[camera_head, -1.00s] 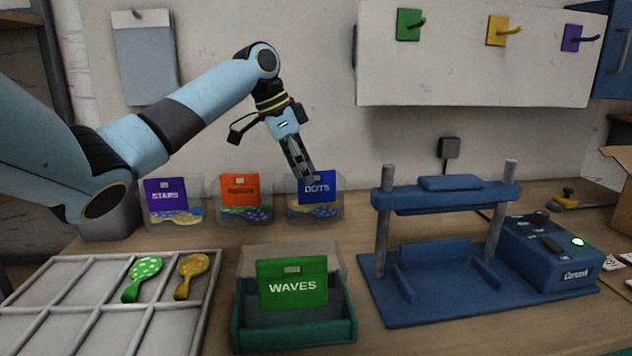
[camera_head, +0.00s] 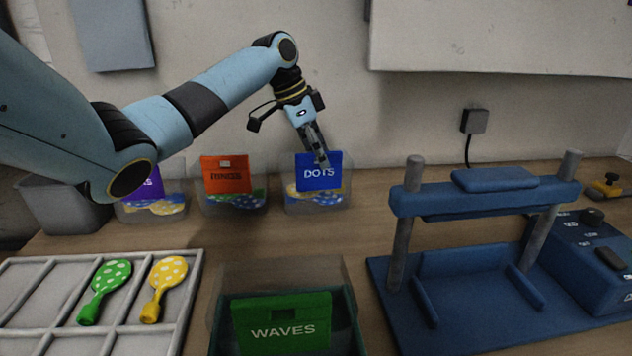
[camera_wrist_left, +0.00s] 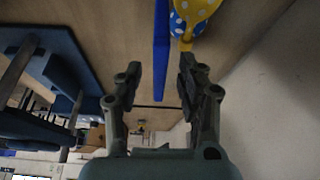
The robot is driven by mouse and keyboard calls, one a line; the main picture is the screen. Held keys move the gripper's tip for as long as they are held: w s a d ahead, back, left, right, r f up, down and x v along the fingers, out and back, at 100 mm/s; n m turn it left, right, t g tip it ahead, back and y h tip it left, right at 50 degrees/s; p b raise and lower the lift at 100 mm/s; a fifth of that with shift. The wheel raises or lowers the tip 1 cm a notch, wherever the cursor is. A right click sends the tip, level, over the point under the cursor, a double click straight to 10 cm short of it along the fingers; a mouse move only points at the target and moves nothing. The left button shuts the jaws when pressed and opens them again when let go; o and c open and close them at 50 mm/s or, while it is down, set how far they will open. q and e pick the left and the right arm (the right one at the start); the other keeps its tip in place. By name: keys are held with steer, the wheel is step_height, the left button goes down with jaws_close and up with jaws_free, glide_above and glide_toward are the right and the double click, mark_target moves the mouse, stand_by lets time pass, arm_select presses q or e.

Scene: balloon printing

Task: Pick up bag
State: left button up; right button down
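The DOTS bag is a clear pouch (camera_head: 300,205) with a blue header card (camera_head: 319,176), standing at the back of the table with blue and yellow dotted balloons inside. My left gripper (camera_head: 322,160) comes down from above at the card's top edge. In the left wrist view my left gripper (camera_wrist_left: 161,75) is open, with the blue card (camera_wrist_left: 161,40) edge-on between its fingers and gaps on both sides. A dotted yellow balloon (camera_wrist_left: 196,10) shows beyond the right finger. My right gripper is not in view.
A red-carded bag (camera_head: 226,176) and a purple-carded bag (camera_head: 146,184) stand to the left. A WAVES bag (camera_head: 282,322) sits in a green tray in front. A compartment tray (camera_head: 60,298) holds two balloons. A blue press (camera_head: 455,200) stands right.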

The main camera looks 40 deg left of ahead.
mark_target(325, 188)
arm_select(q)
steer(key=x, duration=0.4)
steer(key=shift+f, duration=0.15)
jaws_close()
